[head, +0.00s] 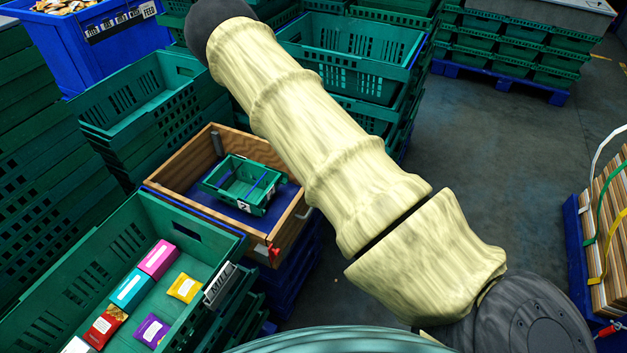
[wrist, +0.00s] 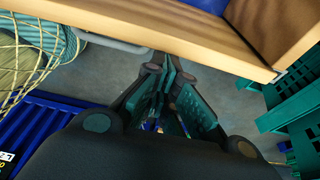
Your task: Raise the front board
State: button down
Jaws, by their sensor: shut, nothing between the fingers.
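A wooden box with a blue floor stands at centre left in the head view; its near wooden board (head: 207,216) is upright, with a red piece (head: 273,252) at its right corner. In the wrist view a pale wooden board (wrist: 190,40) crosses the top, with a grey handle (wrist: 112,42) at its lower edge. I cannot tell for certain which side of the box this is. My gripper (wrist: 165,68) is shut and empty, its fingertips close to that board's lower edge, right of the handle. Contact cannot be made out. The gripper does not show in the head view.
A small green crate (head: 246,180) sits inside the box. A green crate (head: 60,245) with several coloured packets stands at lower left. Green crate stacks (head: 350,45) stand behind.

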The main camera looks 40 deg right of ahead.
jog(key=shift+w, duration=0.25)
jog(key=shift+s, duration=0.15)
jog(key=s+d+b+v, duration=0.1)
jog(key=b+v, duration=0.2)
jog(key=v, duration=0.6)
jog(key=shift+s+r, duration=0.35)
jog(key=shift+s, duration=0.4)
jog(key=s+a+f+n+h, duration=0.1)
jog(key=s+a+f+n, duration=0.2)
jog(key=s+f+n, duration=0.55)
jog(key=s+a+f+n+h, duration=0.1)
jog(key=s+a+f+n, duration=0.4)
jog(key=s+f, duration=0.65)
jog(key=s+a+n+t+y, duration=0.2)
jog(key=s+a+n+y, duration=0.1)
jog(key=s+a+n, duration=1.3)
jog(key=s+a+f, duration=0.1)
jog(key=s, duration=0.2)
jog(key=shift+s, duration=0.35)
